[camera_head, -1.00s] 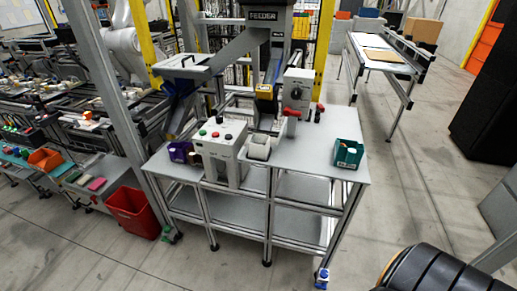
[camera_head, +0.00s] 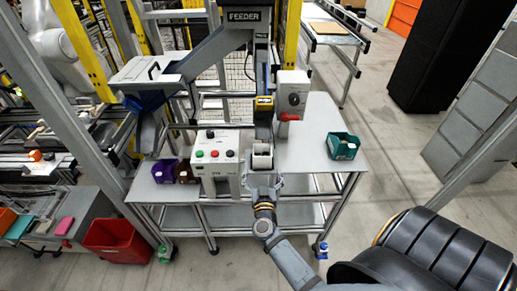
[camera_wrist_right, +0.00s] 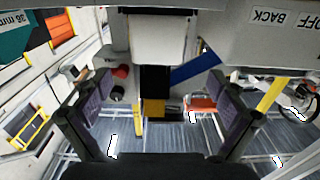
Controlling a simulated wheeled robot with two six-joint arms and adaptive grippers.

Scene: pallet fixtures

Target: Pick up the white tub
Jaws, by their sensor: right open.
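The white tub (camera_head: 262,157) stands at the front of the grey workbench, just right of the white control box. My right gripper (camera_head: 263,182) reaches in from the lower right, close in front of the tub. In the right wrist view, the two dark fingers (camera_wrist_right: 156,88) are spread apart with nothing between their tips. A white body that looks like the tub (camera_wrist_right: 165,42) is at the top centre, beyond the fingers. I cannot tell whether the fingers touch it. My left gripper is not in view.
The control box (camera_head: 217,172) stands close left of the tub. Purple (camera_head: 165,171) and brown (camera_head: 186,172) bins sit farther left. A grey unit with a red handle (camera_head: 292,98) and a teal bin (camera_head: 343,146) are to the right. The feeder chute (camera_head: 210,52) rises behind.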

